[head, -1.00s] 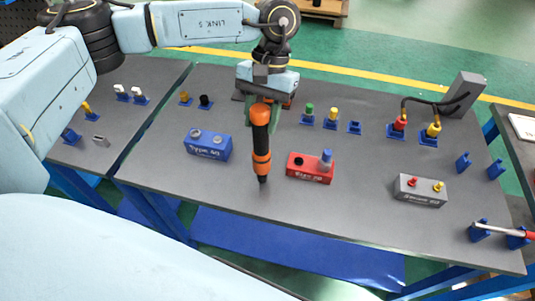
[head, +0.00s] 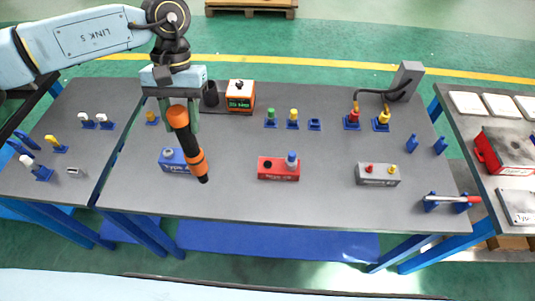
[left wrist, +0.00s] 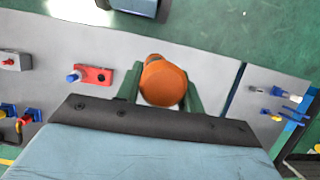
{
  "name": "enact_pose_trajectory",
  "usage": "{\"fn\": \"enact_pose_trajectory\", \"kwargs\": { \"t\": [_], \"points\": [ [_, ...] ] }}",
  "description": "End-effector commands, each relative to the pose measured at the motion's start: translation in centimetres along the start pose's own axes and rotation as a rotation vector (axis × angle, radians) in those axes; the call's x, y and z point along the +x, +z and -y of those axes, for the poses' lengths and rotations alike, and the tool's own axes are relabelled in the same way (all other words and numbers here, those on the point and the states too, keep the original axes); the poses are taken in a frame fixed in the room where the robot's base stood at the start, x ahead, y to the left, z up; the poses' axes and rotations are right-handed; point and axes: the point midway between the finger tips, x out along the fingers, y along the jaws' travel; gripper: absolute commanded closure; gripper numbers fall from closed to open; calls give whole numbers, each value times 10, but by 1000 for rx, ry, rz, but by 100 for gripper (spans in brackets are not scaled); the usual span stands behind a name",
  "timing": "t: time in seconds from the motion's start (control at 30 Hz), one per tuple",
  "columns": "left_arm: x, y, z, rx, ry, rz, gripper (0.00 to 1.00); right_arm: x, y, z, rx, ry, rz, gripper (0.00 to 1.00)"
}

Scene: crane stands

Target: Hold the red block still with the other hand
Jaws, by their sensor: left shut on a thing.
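The red block (head: 278,170) sits on the grey table (head: 225,200), with a blue-grey peg standing in its right part. It also shows in the left wrist view (left wrist: 98,76). My left gripper (head: 180,115) is shut on an orange and black screwdriver-like tool (head: 190,145). The tool hangs tip down, slightly tilted, to the left of the red block and apart from it. In the head view it partly covers the blue block (head: 172,160). In the left wrist view, the tool's orange end (left wrist: 163,83) lies between the green fingers. My right gripper is not in view.
Small blue holders with coloured plugs (head: 293,120) stand behind. An orange-and-black device (head: 240,96) is at the back. A red-handled tool (head: 455,199) rests front right. Table around the red block is clear.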

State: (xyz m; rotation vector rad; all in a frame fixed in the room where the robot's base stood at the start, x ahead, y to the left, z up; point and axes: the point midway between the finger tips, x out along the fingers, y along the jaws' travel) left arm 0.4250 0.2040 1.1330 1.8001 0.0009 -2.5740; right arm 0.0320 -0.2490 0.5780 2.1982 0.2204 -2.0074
Motion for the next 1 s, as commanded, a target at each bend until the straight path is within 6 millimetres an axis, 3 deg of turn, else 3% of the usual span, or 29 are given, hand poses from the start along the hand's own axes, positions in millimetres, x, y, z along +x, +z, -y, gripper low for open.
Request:
{"fn": "enact_pose_trajectory", "kwargs": {
  "t": [0.03,0.1,0.3,0.77,1.0],
  "points": [
    [-19,6,0,1,2,-2,100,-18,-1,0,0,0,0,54],
    [-29,10,0,1,2,-2,100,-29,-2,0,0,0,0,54],
    [-46,16,-1,1,2,-2,100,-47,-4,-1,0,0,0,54],
    [-44,16,-1,1,2,-2,100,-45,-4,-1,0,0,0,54],
    [-27,9,-1,1,2,-2,100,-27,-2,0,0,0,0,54]
  ]
}}
